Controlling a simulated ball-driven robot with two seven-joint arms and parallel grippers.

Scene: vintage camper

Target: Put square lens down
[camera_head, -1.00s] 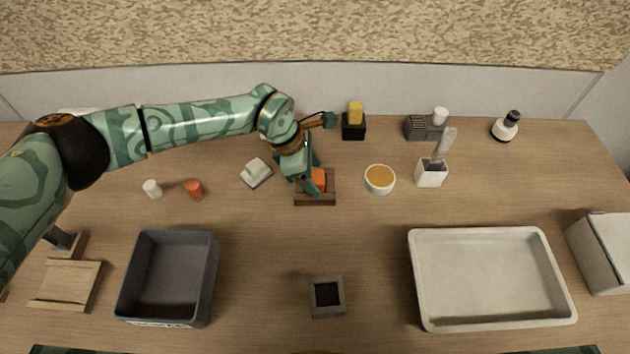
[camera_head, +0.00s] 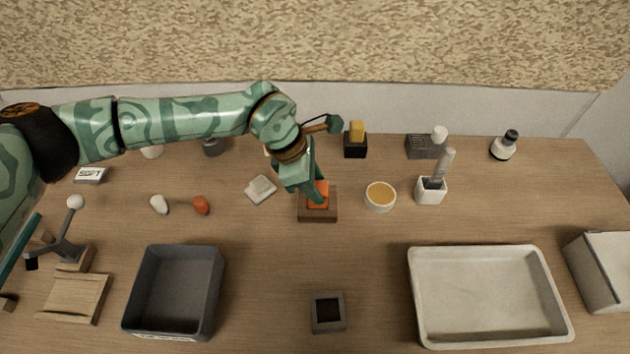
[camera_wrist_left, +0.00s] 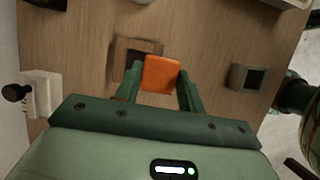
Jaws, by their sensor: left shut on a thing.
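The square lens, an orange square piece (camera_head: 321,187), is between the fingers of my left gripper (camera_head: 316,193), which is shut on it. In the left wrist view the orange piece (camera_wrist_left: 161,74) sits between the two green fingertips. A brown wooden block (camera_head: 318,216) with a dark square opening is right under and beside it; the same block shows in the left wrist view (camera_wrist_left: 122,50), partly covered by the orange piece. I cannot tell whether the lens touches the block. My right gripper is not in view.
A grey block with a dark square recess (camera_head: 327,313) stands nearer the front. A bowl of amber content (camera_head: 380,196) and a white holder (camera_head: 431,191) are to the right.

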